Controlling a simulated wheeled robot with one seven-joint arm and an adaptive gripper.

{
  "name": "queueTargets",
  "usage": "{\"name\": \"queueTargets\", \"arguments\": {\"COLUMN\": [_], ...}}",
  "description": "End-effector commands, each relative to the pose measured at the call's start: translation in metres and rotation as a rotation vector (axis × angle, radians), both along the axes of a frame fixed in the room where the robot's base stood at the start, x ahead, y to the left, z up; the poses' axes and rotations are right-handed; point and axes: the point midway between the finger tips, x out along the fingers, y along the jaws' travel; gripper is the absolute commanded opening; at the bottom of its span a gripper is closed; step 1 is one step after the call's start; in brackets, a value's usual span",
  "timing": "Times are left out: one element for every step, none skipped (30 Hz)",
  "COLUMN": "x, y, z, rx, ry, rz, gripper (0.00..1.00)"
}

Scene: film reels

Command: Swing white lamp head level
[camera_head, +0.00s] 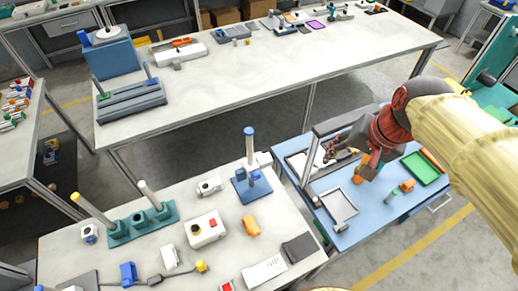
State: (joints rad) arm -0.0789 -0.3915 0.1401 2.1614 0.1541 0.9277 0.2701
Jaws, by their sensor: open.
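My gripper (332,150) is over the back left part of the blue bench (393,235), in front of a grey upright frame (345,121). Its dark fingers are open, small in the picture, and I see nothing held between them. A pale flat panel (297,163) is beside the frame, left of my gripper. I cannot tell whether this panel is the white lamp head or part of its stand. No lamp head shows clearly, and its tilt cannot be read. My wrist and arm hide part of the bench behind them.
The pale front table carries a blue stand with a post (250,160) and a white box with a red button (205,229). A long table (270,70) stands behind.

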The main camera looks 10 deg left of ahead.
Motion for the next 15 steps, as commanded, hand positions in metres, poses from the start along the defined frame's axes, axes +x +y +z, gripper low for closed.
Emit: {"name": "queueTargets", "arguments": {"x": [0.017,0.026,0.038,0.047,0.056,0.068,0.076,0.084,0.095,0.103,0.110,0.120,0.127,0.134,0.142], "y": [0.011,0.017,0.025,0.032,0.038,0.047,0.054,0.061,0.070,0.077,0.084,0.094,0.101,0.108,0.118], "z": [0.001,-0.001,-0.006,-0.009,-0.014,-0.021,-0.027,-0.033,-0.043,-0.050,-0.059,-0.070,-0.079,-0.089,-0.102], "rx": [0.025,0.041,0.061,0.076,0.089,0.108,0.120,0.133,0.148,0.160,0.170,0.183,0.193,0.202,0.214], "ry": [0.040,0.059,0.086,0.106,0.126,0.155,0.175,0.198,0.226,0.247,0.270,0.298,0.321,0.342,0.371], "rz": [-0.025,-0.044,-0.067,-0.086,-0.105,-0.132,-0.150,-0.170,-0.195,-0.216,-0.236,-0.262,-0.283,-0.304,-0.332], "gripper": [0.52,0.52,0.52,0.52,0.52,0.52,0.52,0.52,0.52,0.52,0.52,0.52,0.52,0.52,0.52]}}
